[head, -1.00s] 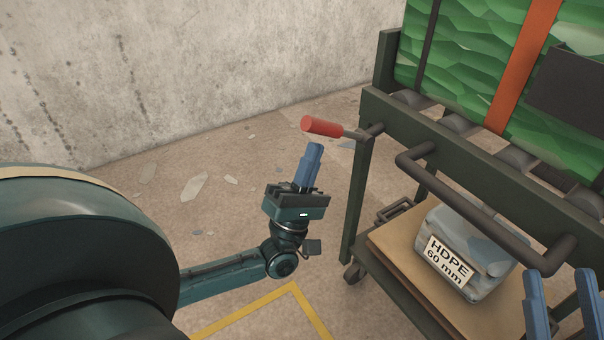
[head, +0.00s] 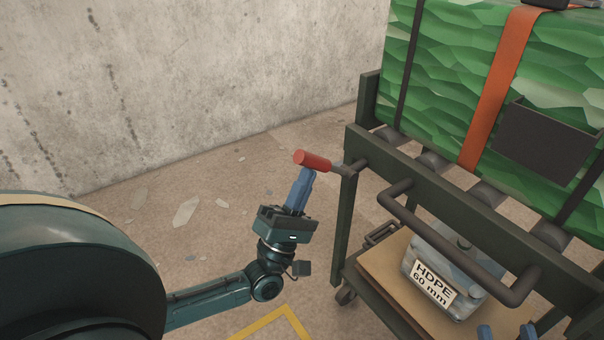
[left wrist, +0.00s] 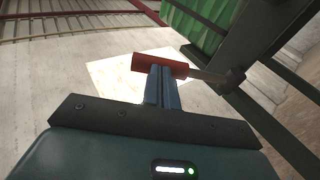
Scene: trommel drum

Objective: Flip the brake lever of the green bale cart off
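The green bale cart (head: 362,190) stands at the right, with a green bale (head: 440,80) on its rollers. Its brake lever has a red grip (head: 313,161) that sticks out to the left from the cart's corner post on a dark rod. My left gripper (head: 301,180) is shut, its blue fingers together and pointing up at the underside of the red grip. In the left wrist view the red grip (left wrist: 160,66) lies across the fingertips (left wrist: 162,78); I cannot tell whether they touch. My right gripper (head: 506,332) shows only two separated blue fingertips at the bottom edge.
A dark push bar (head: 450,245) juts from the cart's near side. Below it a block labelled HDPE 60 mm (head: 440,280) sits on a cardboard sheet on the lower shelf. The concrete wall (head: 200,80) stands behind. Floor left of the cart is open, with flat scraps.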

